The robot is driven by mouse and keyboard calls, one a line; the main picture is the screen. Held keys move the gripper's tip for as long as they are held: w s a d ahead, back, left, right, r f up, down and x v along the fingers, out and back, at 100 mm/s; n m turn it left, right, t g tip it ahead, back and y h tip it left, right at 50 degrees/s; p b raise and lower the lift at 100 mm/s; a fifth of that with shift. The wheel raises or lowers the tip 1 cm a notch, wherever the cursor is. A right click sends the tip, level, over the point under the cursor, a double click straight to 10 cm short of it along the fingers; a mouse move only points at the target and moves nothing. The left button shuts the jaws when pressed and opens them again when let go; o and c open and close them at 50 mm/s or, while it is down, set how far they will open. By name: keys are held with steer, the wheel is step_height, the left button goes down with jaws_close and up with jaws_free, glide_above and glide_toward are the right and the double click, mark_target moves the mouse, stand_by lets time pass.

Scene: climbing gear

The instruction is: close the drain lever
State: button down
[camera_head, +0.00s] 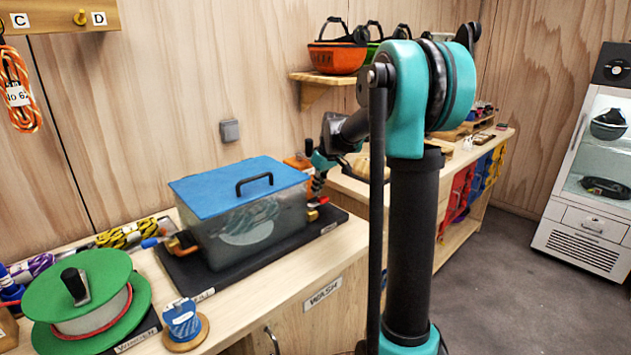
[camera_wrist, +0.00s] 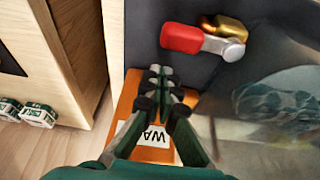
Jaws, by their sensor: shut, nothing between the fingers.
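The drain lever has a red handle (camera_wrist: 184,38) on a silver hub (camera_wrist: 233,49), beside a brass valve (camera_wrist: 224,25), in the upper part of the wrist view. The handle points left from the hub. In the head view the brass valve (camera_head: 312,215) shows small at the right end of the clear tank (camera_head: 235,235) with its blue lid (camera_head: 240,185). My gripper (camera_wrist: 165,88) is shut and empty, below and left of the red handle in the wrist view, apart from it. In the head view my gripper (camera_head: 318,182) is by the tank's right end.
The tank stands on a black mat (camera_head: 190,277) on the wooden bench. A green spool (camera_head: 88,300) and a blue spool (camera_head: 182,320) sit at the front left. An orange piece (camera_wrist: 150,154) with a white label lies behind my fingers in the wrist view.

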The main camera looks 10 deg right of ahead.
mark_target(325, 196)
steer(key=shift+s+d, duration=0.6)
steer(key=shift+s, duration=0.35)
steer(key=shift+d, duration=0.1)
steer(key=m, duration=0.1)
steer(key=s+d+m+h, duration=0.1)
steer(key=m, duration=0.1)
steer(key=shift+s, duration=0.3)
steer(key=s+m, duration=0.1)
steer(key=m, duration=0.1)
steer(key=s+d+m+h, duration=0.1)
steer(key=m, duration=0.1)
steer(key=shift+t, duration=0.3)
steer(key=m, duration=0.1)
steer(key=s+m+h, duration=0.1)
steer(key=shift+s+d+m, duration=0.1)
steer(key=shift+s+m, duration=0.15)
steer(key=shift+m, duration=0.15)
steer(key=s+m+h, duration=0.1)
steer(key=m, duration=0.1)
steer(key=shift+s+m, duration=0.3)
steer(key=shift+s, duration=0.05)
steer(key=shift+s+a, duration=0.25)
steer(key=shift+s, duration=0.4)
steer(key=shift+w+a, duration=0.1)
steer(key=shift+w, duration=0.05)
